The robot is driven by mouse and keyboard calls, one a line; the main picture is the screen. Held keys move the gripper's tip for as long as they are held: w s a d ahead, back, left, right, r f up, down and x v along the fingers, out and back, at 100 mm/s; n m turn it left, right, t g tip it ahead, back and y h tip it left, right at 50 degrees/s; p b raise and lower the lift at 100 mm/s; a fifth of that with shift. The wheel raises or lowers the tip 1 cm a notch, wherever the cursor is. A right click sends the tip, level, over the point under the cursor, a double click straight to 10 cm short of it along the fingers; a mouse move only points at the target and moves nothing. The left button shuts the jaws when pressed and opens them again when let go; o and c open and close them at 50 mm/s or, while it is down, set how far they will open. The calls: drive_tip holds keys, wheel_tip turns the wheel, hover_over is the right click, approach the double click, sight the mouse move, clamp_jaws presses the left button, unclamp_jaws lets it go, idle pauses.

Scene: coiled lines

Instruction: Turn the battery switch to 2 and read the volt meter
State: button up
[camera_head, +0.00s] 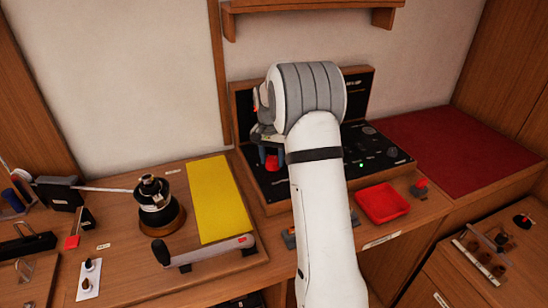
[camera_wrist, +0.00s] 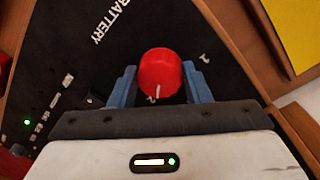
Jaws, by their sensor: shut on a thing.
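The battery switch is a red round knob (camera_wrist: 160,72) on a black panel (camera_wrist: 60,40) lettered BATTERY. A white mark on the knob's rim points down toward my gripper's palm in the wrist view. In the head view the red knob (camera_head: 272,163) shows below my gripper (camera_head: 270,150). I cannot pick out the volt meter; my arm hides part of the panel.
A green light (camera_head: 361,165) glows on the panel (camera_head: 395,155). A red tray (camera_head: 382,203) stands right of my arm. A winch (camera_head: 155,205) with a handle and a yellow sheet (camera_head: 220,198) are at left. The dark red surface (camera_head: 455,155) at right is clear.

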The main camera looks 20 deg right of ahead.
sight(271, 159)
drive_tip(key=shift+w+d+r+m, duration=0.1)
drive_tip(key=shift+w+r+m, duration=0.1)
drive_tip(key=shift+m, duration=0.6)
drive_tip(key=o, duration=0.7)
drive_tip(key=shift+o, duration=1.4)
drive_tip(key=shift+f, duration=0.15)
wheel_tip(271, 159, up, 7)
drive_tip(key=shift+w, duration=0.1)
drive_tip(key=shift+r, duration=0.4)
